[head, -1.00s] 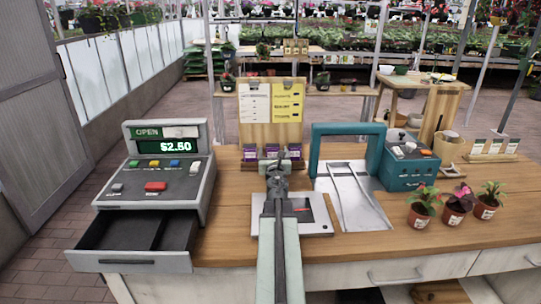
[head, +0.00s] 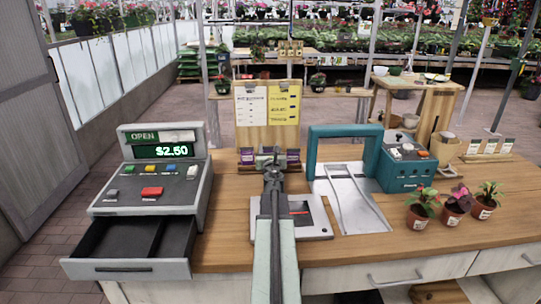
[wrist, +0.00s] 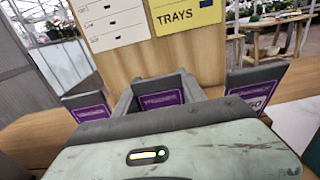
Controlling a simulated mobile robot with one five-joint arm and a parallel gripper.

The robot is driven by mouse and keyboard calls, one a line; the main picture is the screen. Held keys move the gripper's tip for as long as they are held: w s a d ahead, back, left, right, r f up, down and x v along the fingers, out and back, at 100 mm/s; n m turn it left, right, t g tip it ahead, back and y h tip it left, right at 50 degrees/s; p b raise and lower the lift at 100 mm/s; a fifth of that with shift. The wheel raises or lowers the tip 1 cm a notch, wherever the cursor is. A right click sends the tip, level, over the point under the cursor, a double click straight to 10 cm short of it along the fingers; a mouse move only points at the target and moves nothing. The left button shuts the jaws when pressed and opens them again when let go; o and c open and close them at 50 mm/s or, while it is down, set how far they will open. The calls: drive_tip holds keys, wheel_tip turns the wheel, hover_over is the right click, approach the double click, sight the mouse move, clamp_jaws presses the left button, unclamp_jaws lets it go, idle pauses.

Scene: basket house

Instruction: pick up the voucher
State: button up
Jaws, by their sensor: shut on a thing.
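Three purple cards stand in dark grey holders on a wooden rack behind the counter's middle; in the wrist view they are the left card (wrist: 90,108), the middle card (wrist: 162,100) and the right card (wrist: 255,92). The middle one appears to be the voucher. My gripper (head: 268,158) reaches forward over the counter to the middle of the rack and hides part of it in the head view. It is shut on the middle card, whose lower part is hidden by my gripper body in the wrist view.
A grey cash register (head: 150,180) with an open, empty drawer (head: 130,268) is at left. A flat grey device (head: 308,222) lies right of my arm. A teal machine (head: 405,165) and potted plants (head: 455,205) stand at right. A sign board (head: 268,115) rises behind the rack.

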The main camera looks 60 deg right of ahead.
drive_tip(key=shift+r, duration=0.1)
wheel_tip(320, 180, up, 10)
drive_tip(key=p, duration=1)
